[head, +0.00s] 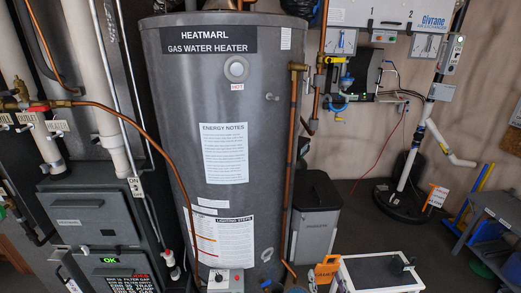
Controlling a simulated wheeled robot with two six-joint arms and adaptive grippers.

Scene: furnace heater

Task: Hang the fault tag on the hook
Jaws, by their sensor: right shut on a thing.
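An orange piece with dark lettering (325,271), which looks like the fault tag, shows at the bottom edge, right of the grey water heater (180,120). My right gripper (316,286) is mostly cut off by the bottom edge and appears shut on it. The fingers are small and dark here. A small grey peg (272,97) sticks out of the heater's right side; I cannot tell whether it is the hook. My left gripper is not in view.
A white-edged box with a dark top (380,272) stands at the lower right. A dark grey bin (315,215) stands beside the heater. Copper pipe (288,180) runs down the heater's right side. A sump lid with a white pipe (405,200) is at the right.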

